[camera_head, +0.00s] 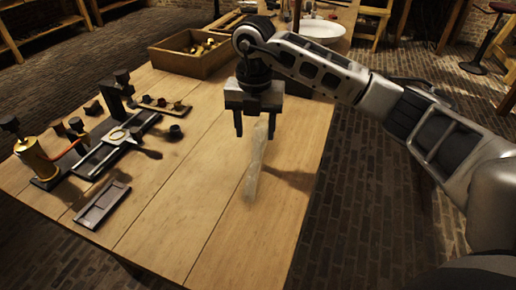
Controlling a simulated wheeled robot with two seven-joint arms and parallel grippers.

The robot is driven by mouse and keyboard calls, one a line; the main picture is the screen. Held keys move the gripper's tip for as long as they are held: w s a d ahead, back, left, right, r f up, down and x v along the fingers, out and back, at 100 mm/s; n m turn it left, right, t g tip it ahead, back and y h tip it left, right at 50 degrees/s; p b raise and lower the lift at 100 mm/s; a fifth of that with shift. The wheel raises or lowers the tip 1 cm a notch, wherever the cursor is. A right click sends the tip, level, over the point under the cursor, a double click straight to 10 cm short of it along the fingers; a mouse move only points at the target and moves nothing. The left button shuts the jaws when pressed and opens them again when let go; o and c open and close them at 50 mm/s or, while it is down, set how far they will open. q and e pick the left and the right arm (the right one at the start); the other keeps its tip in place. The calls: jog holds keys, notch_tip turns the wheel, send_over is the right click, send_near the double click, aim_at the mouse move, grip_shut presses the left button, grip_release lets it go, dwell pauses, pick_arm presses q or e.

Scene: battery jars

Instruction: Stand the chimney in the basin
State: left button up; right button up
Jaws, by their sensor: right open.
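The chimney (255,168) is a clear, slender glass tube on the wooden table in the head view. It appears to lie lengthwise, its far end near my right gripper. My right gripper (255,134) is open and points down over that far end. The far end shows between the fingertips, but I cannot tell whether they touch it. The basin (322,29) is a white round bowl at the back right, beyond my right arm. My left gripper is not in view.
A wooden crate (178,62) with small brass-coloured items stands at the back. At the left are a brass device (36,160), a dark slide fixture (92,163), small dark pieces and a flat grey tray (103,205). The table's front middle (170,235) is clear.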

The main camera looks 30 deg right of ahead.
aim_at(257, 150)
jog(key=f, duration=0.6)
jog(key=shift+d+f, duration=0.2)
jog(key=shift+f, duration=0.05)
jog(key=c, duration=1.1)
